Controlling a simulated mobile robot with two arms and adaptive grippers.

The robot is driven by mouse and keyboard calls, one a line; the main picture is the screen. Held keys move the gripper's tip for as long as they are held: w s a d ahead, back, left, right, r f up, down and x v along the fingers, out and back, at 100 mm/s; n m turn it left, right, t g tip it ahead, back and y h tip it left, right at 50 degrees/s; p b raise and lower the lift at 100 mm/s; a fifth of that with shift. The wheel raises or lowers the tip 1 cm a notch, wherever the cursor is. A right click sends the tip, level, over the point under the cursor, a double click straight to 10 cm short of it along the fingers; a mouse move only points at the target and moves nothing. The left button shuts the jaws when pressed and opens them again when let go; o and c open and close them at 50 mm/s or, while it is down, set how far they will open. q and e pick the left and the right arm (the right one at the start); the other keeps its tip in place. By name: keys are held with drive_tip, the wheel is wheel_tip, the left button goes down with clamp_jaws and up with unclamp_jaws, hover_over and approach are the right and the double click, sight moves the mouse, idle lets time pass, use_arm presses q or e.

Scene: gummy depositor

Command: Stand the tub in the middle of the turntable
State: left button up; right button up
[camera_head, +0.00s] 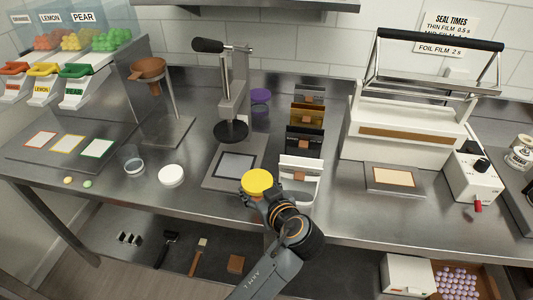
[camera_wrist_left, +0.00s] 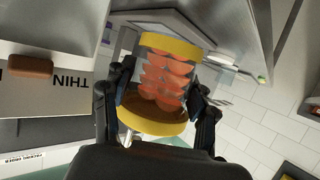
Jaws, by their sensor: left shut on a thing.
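A tub with a yellow lid (camera_head: 258,182) is held at the front edge of the bench. In the left wrist view the tub (camera_wrist_left: 165,80) is clear, filled with orange-red gummies, with yellow bands at both ends. My left gripper (camera_head: 262,196) is shut on it; its fingers (camera_wrist_left: 160,92) lie on both sides of the tub. From the head, the tub's wall is mostly hidden under the lid. No turntable is plainly recognisable. A round white disc (camera_head: 171,175) lies left of the tub, and a round black plate (camera_head: 230,131) sits on the press stand behind it.
A grey square plate (camera_head: 234,166) lies just behind the tub. A clear cup (camera_head: 131,160) stands at left. The sealer (camera_head: 405,120) stands at right. Bench is clear between disc and plate.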

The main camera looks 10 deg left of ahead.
use_arm(q)
drive_tip(key=shift+s, duration=0.1)
drive_tip(key=shift+m+t+h, duration=0.3)
drive_tip(key=shift+m+h, duration=0.2)
drive_tip(key=shift+m, duration=0.1)
drive_tip(key=s+a+r, duration=0.2)
drive_tip(key=s+a, duration=0.1)
drive_tip(key=s, duration=0.1)
drive_tip(key=s+a+r, duration=0.3)
drive_tip(key=s, duration=0.1)
drive_tip(key=s+a+r, duration=0.3)
drive_tip(key=s, duration=0.1)
drive_tip(key=shift+s+a, duration=0.2)
drive_tip(key=shift+s, duration=0.1)
clamp_jaws()
drive_tip(key=shift+n+y, duration=0.5)
drive_tip(key=shift+n, duration=0.1)
drive_tip(key=w+d+f, duration=0.2)
drive_tip(key=w+d, duration=0.1)
drive_tip(key=w, duration=0.1)
drive_tip(key=w+d+f, duration=0.3)
drive_tip(key=w, duration=0.1)
drive_tip(key=w+d+f, duration=0.3)
drive_tip(key=w, duration=0.2)
drive_tip(key=shift+d, duration=0.2)
drive_tip(key=shift+s, duration=0.1)
